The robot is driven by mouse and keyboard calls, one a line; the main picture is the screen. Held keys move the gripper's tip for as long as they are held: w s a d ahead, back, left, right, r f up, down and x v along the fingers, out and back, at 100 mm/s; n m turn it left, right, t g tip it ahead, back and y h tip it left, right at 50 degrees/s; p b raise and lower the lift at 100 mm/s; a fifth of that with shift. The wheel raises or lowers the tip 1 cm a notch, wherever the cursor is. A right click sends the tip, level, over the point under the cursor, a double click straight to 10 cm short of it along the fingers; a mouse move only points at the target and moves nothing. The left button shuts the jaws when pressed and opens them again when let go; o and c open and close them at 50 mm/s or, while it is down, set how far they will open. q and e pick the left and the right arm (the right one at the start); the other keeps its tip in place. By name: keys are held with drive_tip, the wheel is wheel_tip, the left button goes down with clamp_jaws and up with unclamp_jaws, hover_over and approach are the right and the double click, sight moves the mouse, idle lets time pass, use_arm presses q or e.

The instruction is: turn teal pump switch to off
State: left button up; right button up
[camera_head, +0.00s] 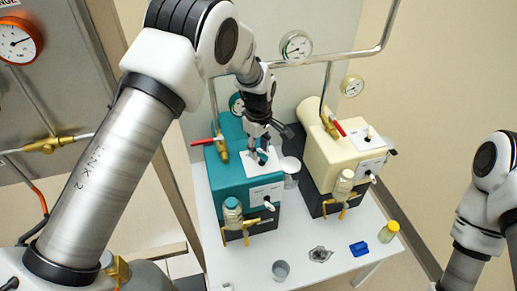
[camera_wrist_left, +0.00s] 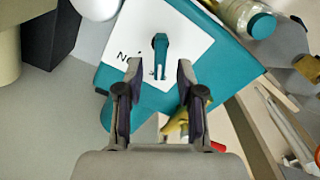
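The teal pump (camera_head: 232,178) stands on the white table at the left. Its top carries a white plate with a small teal switch lever (camera_wrist_left: 160,55), seen in the left wrist view, with writing partly hidden beside it. My left gripper (camera_head: 262,148) is above this plate, pointing down. In the left wrist view my left gripper (camera_wrist_left: 160,72) is open, its two fingertips apart on either side of the lever's line, with nothing between them that I can see touching. In the head view the fingers partly cover the switch. My right gripper is out of view; only its arm shows.
A cream pump (camera_head: 335,160) stands close on the right of the teal one. Gauges and pipes (camera_head: 296,47) are behind.

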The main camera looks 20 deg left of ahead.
use_arm(q)
wheel_tip(320, 180, up, 11)
drive_tip(key=shift+a, duration=0.1)
idle(0.7)
